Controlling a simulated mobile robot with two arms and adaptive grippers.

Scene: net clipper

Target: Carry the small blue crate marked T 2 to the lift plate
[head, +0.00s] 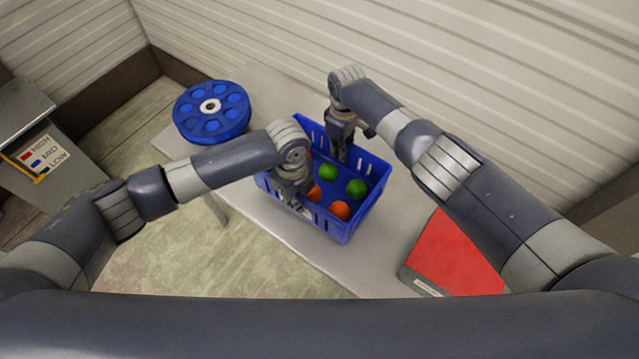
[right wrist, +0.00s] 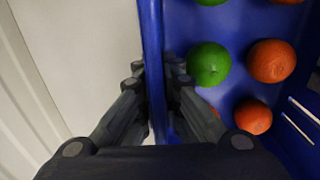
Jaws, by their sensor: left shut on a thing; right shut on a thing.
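The small blue crate (head: 345,229) stands on a light grey table, with green and orange fruit inside. No T 2 mark can be read on it. My left gripper (head: 293,203) is shut on the crate's near left wall. My right gripper (head: 341,154) is shut on its far wall. In the right wrist view the crate wall (right wrist: 153,60) runs between the fingers of my right gripper (right wrist: 158,75). The fingers' inner side is in the crate, beside a green fruit (right wrist: 209,64). I cannot make out a lift plate.
A round blue wheel-like disc (head: 211,112) lies at the table's far left end. A red flat-topped object (head: 455,258) sits right of the crate. A grey cabinet with a HIGH, MID, LOW label (head: 40,152) stands at left. Ribbed walls close the back.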

